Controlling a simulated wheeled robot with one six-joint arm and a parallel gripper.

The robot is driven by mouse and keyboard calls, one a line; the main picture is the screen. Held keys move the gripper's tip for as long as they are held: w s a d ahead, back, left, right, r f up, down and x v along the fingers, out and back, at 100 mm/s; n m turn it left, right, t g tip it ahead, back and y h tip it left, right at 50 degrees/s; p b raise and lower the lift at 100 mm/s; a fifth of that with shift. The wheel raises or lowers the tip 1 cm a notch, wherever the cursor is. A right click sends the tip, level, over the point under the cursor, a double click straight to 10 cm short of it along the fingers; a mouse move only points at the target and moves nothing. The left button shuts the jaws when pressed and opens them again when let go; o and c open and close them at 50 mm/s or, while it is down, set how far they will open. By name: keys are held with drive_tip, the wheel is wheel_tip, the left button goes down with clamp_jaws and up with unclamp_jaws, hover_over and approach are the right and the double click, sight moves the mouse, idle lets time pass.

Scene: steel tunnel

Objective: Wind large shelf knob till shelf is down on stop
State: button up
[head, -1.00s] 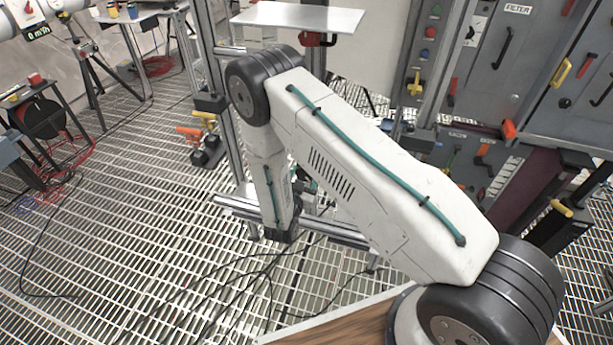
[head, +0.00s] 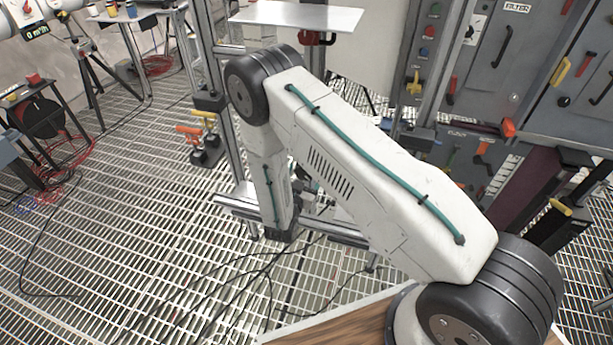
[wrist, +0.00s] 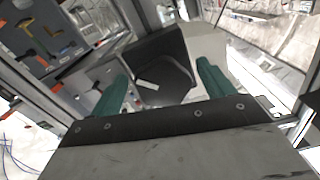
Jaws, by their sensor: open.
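In the wrist view my gripper (wrist: 162,72) is open, with its two teal fingers apart. A dark, rounded piece with a small white mark, likely the large knob (wrist: 165,55), shows between and beyond the fingers. I cannot tell whether a finger touches it. In the head view a flat pale shelf plate (head: 295,17) sits high beside a metal upright, with a red handle (head: 318,39) under it. The gripper is hidden behind my arm in the head view. The shelf's stop cannot be made out.
Grey panels with levers and a FILTER label (head: 517,6) stand at the right. A metal upright (head: 222,90) and low rails (head: 232,205) stand near my arm. A cable reel (head: 40,118) is at the left, and loose black cables lie on the open grated floor (head: 120,230).

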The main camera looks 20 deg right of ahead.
drive_tip(key=v, duration=0.7)
drive_tip(key=shift+s+a, duration=0.2)
drive_tip(key=shift+s, duration=0.1)
